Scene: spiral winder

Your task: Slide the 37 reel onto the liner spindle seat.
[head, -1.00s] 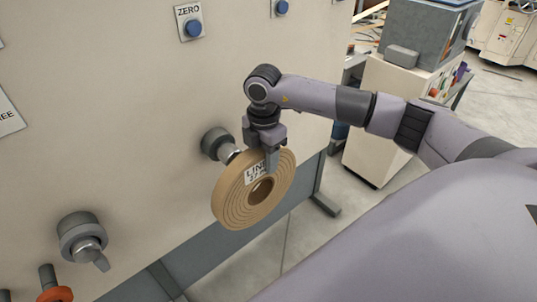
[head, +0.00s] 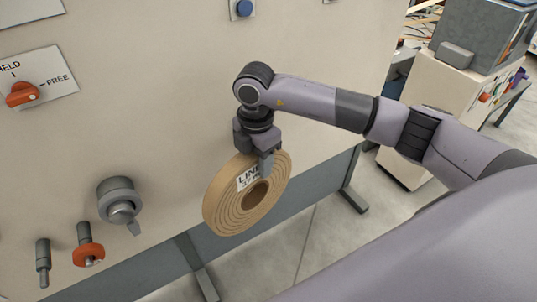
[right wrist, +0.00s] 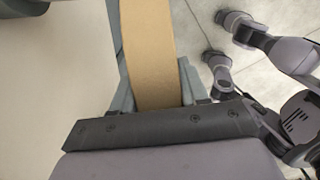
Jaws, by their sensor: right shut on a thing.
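The 37 reel (head: 222,205) is a tan coiled roll with a white label reading "LIN..." and "37". It hangs tilted in front of the cream winder panel. My right gripper (head: 265,160) is shut on the reel's upper rim, one finger over the front face by the label. The reel's centre hole is open to view, with no spindle showing in it. The liner spindle seat is hidden behind my right gripper and the reel in the head view. The right wrist view shows the reel's tan outer edge (right wrist: 150,50) beyond the gripper. My left gripper is out of view.
A grey hub with a lever (head: 120,200) projects from the panel left of the reel. Below it are a grey peg (head: 43,262) and an orange-collared peg (head: 88,252). An orange knob (head: 22,94) is at upper left. Open floor lies right of the reel.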

